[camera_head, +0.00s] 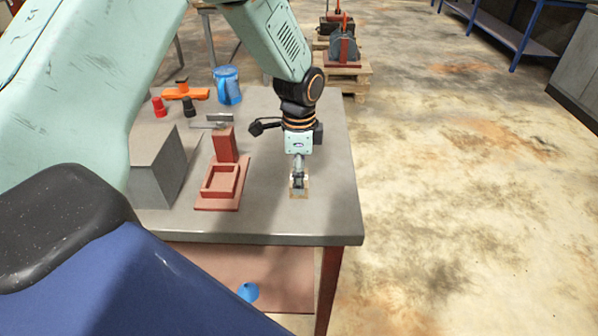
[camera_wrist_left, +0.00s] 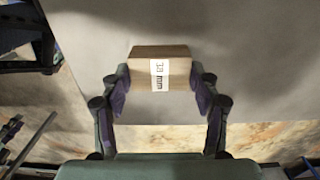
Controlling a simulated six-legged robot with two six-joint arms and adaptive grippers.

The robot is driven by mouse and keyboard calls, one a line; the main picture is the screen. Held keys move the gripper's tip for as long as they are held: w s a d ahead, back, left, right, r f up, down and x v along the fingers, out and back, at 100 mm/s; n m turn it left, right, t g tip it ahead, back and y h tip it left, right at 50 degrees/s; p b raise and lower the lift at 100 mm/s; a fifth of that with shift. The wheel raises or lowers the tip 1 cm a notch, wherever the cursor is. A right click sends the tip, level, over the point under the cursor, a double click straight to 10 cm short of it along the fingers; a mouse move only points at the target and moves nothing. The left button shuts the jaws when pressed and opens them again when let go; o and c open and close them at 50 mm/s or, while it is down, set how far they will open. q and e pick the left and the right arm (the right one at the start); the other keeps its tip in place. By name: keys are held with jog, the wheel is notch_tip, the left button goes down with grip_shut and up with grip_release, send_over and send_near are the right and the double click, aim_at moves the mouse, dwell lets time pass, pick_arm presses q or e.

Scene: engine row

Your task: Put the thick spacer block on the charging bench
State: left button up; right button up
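A small tan block (camera_wrist_left: 160,73) with a white label is in the left wrist view; the label ends in "mm" and its number is hard to read. I cannot tell from its look alone whether it is the thick spacer block. My left gripper (camera_head: 298,180) points down over the right part of a grey-topped bench (camera_head: 270,215), with the block (camera_head: 299,193) at its fingertips. In the left wrist view my left gripper (camera_wrist_left: 160,85) has its fingers against both sides of the block. The block is at or just above the bench top. My right gripper is not in view.
On the bench, a red tray-like fixture (camera_head: 220,182), a grey angled block (camera_head: 158,170), a blue cup (camera_head: 227,86) and an orange tool (camera_head: 186,92) stand left of the gripper. A pallet (camera_head: 348,76) with machine parts stands behind. Open floor lies right.

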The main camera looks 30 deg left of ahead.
pick_arm(q)
jog(key=o, duration=0.3)
jog(key=shift+s, duration=0.1)
jog(key=shift+o, duration=0.8)
notch_tip(320, 180, up, 12)
jog(key=p, duration=0.1)
jog(key=shift+r+p, duration=0.15)
jog(key=shift+p, duration=0.15)
